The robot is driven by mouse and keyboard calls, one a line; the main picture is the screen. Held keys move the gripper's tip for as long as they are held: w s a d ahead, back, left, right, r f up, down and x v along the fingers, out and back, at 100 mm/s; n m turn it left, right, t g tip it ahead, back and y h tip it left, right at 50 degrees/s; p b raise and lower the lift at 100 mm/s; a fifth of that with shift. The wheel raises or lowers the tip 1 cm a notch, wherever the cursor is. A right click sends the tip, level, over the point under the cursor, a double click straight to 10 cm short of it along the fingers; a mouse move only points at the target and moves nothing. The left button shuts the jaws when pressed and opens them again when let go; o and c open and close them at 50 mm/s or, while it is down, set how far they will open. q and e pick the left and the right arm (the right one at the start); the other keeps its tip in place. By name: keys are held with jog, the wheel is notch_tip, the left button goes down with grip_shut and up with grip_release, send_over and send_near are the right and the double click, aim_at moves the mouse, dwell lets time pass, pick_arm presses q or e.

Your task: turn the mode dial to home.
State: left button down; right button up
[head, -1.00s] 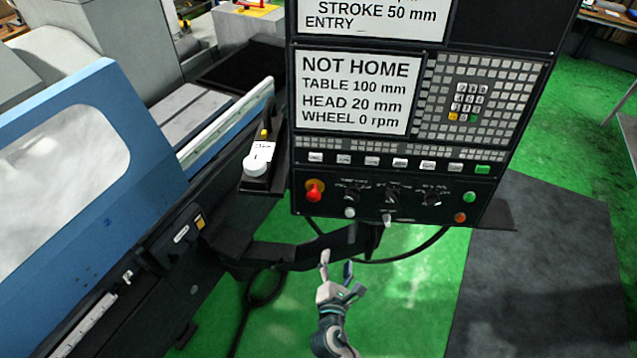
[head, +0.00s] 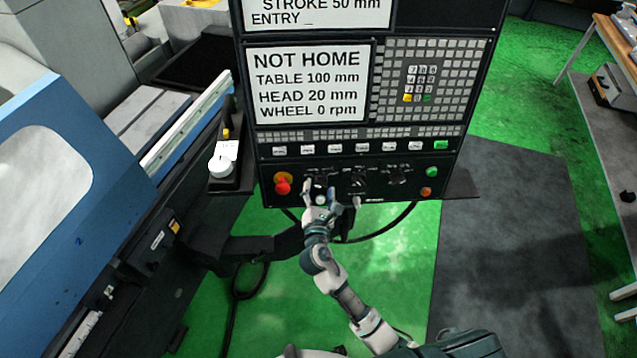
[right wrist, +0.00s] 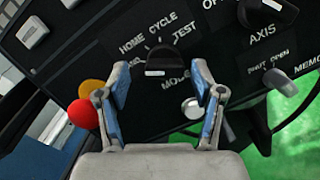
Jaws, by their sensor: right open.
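The mode dial (right wrist: 168,62) is a black knob with a raised bar, on the black control panel (head: 262,160). HOME, CYCLE and TEST are printed around it, with a partly covered MODE below. Which label it points at is not clear. My right gripper (right wrist: 161,82) is open, with one finger on each side of the dial's lower part. Contact cannot be told. In the head view my right gripper (head: 319,187) is in front of the panel's lower left and partly hides the dial. The screen (head: 310,85) reads NOT HOME. My left gripper is not in view.
A red emergency button (head: 283,185) on a yellow base is left of my right gripper. The axis dial (head: 360,182) is to its right. A round white button (right wrist: 192,108) sits near the right finger. Green and orange buttons are at the panel's right.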

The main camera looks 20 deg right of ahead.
jog(key=shift+w+d, duration=0.65)
jog(key=shift+w, duration=0.1)
jog(key=shift+w+d+f, duration=0.1)
jog(key=shift+w+d, duration=0.05)
jog(key=shift+d, duration=0.1)
jog(key=shift+a, duration=0.4)
jog(key=c, duration=0.9)
jog(key=shift+a, duration=0.1)
jog(key=shift+c, duration=1)
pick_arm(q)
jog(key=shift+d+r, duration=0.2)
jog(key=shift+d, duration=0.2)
